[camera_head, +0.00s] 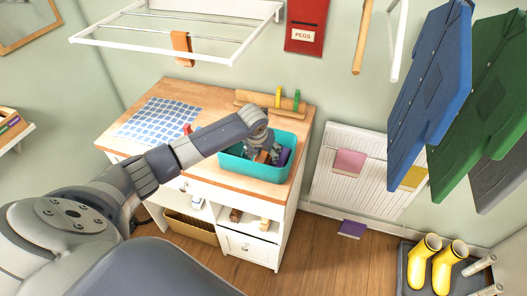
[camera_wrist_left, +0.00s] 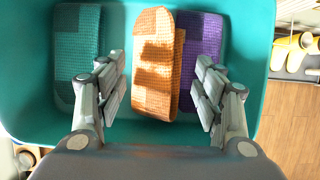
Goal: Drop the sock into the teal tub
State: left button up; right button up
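The teal tub (camera_head: 255,174) stands at the right end of the wooden counter. An orange sock (camera_wrist_left: 157,65) lies between the two fingers of my left gripper (camera_wrist_left: 158,98), with a gap on each side. The orange sock also shows in the head view (camera_head: 263,157). A teal sock (camera_wrist_left: 77,50) and a purple sock (camera_wrist_left: 208,40) lie to either side of it, inside the tub. In the head view my left gripper (camera_head: 258,150) reaches down over the tub and is open. Whether the orange sock rests on the tub's floor cannot be told. My right gripper is not in view.
A blue checked cloth (camera_head: 158,119) lies on the counter's left part. A wooden peg rail (camera_head: 270,101) is behind the tub. A white drying rack (camera_head: 180,30) with an orange cloth hangs above. A radiator (camera_head: 372,150) and yellow boots (camera_head: 424,262) are to the right.

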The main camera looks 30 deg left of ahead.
pick_arm(q)
jog(key=shift+r, duration=0.35)
jog(key=shift+s+r, duration=0.15)
jog(key=shift+r, duration=0.2)
jog(key=b+v, duration=0.2)
jog(key=v, duration=0.9)
